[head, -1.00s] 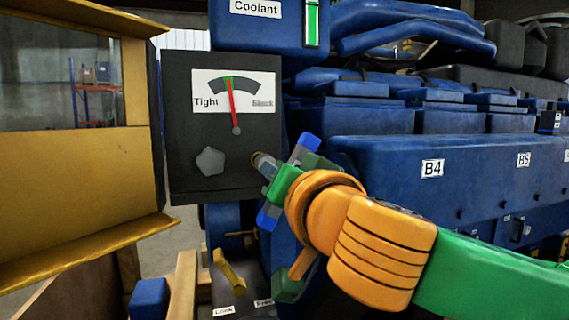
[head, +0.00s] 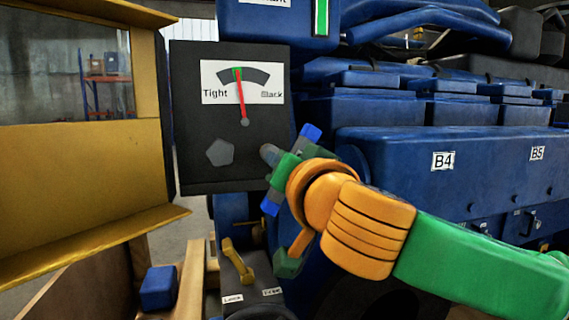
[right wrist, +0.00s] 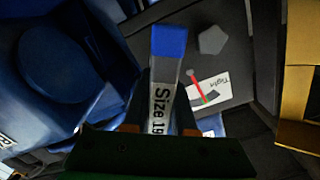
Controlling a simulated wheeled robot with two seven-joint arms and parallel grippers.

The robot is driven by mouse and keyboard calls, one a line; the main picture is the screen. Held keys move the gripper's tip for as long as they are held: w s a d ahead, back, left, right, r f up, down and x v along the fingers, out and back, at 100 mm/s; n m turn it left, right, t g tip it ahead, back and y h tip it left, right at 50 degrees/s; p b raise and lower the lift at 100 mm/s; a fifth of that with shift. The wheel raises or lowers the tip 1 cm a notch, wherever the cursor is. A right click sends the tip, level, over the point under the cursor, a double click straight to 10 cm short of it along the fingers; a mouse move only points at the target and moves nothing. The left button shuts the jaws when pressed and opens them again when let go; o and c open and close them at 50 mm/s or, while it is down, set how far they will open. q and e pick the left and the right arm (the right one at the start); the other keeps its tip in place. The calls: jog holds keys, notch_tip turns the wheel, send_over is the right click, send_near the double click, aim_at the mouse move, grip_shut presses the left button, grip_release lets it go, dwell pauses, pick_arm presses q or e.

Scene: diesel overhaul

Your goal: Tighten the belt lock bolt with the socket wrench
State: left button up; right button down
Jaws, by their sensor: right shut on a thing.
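My right gripper (head: 284,172) is shut on the socket wrench, a tool with blue ends (head: 311,133) and a grey socket tip pointing left. In the right wrist view the wrench (right wrist: 166,72) stands between the orange fingers (right wrist: 160,130), labelled "Size 19", the last digit partly cut off. The socket tip appears just right of a grey five-sided knob (head: 220,152) on a dark gauge panel (head: 200,176); a gap shows between them. My left gripper is out of view.
The gauge's red needle (head: 241,98) points near the green mark between "Tight" and "Slack". A yellow lever (head: 238,262) stands below by "Lock" and "Free" labels. A yellow frame (head: 80,190) lies left, blue engine covers (head: 480,180) right, a blue block (head: 159,287) at lower left.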

jog(key=shift+w+a+r, duration=0.1)
jog(key=shift+w+a, duration=0.05)
jog(key=shift+w, duration=0.25)
jog(key=m+b, duration=0.2)
jog(key=f+m+b, duration=0.1)
jog(key=m+b, duration=0.5)
jog(key=m, duration=0.5)
jog(key=m+b, duration=0.2)
jog(key=m, duration=0.5)
jog(key=shift+r, duration=0.1)
jog(key=shift+w+r+m, duration=0.15)
jog(key=shift+r+m, duration=0.25)
jog(key=shift+m, duration=0.3)
jog(key=shift+n+p, duration=0.3)
jog(key=shift+p, duration=0.1)
jog(key=c, duration=1.5)
grip_release()
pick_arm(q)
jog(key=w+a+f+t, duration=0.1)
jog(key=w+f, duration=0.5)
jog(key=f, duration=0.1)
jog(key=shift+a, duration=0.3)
pick_arm(e)
grip_shut()
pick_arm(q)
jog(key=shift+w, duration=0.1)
